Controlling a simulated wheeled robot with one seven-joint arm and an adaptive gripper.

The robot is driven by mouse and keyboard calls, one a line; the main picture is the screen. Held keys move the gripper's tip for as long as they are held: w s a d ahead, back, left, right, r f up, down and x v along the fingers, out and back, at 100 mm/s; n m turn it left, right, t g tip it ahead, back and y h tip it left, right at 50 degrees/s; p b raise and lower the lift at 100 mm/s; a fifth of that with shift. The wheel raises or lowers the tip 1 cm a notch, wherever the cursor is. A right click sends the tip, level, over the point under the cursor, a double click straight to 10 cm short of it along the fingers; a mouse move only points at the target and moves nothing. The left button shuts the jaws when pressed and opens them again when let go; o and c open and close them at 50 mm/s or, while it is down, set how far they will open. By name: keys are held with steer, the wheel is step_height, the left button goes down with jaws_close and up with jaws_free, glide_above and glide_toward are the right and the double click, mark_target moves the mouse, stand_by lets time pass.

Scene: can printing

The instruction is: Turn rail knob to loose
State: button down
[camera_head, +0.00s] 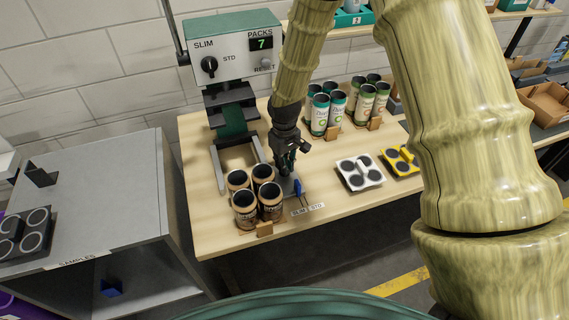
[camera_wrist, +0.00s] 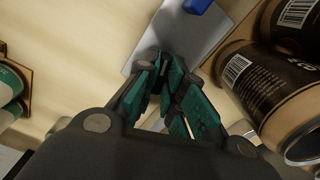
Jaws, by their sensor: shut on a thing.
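A "SLIM | STD" label (camera_head: 307,209) lies in front.
Brown cans (camera_wrist: 270,85) stand very close to my fingers. Green and white cans (camera_head: 320,113) stand behind. A white holder (camera_head: 360,172) and a yellow one (camera_head: 401,160) lie to the right. The machine (camera_head: 232,55) with SLIM/STD dial stands behind left.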

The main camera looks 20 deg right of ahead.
steer(key=shift+s+f+n, duration=0.15)
steer(key=shift+s+n, duration=0.05)
steer(key=shift+n, duration=0.3)
steer(key=c, duration=1.5)
jaws_free()
steer(key=shift+w, duration=0.15)
step_height(320, 180, up, 12)
steer(key=shift+r, duration=0.1)
steer(key=shift+d, duration=0.1)
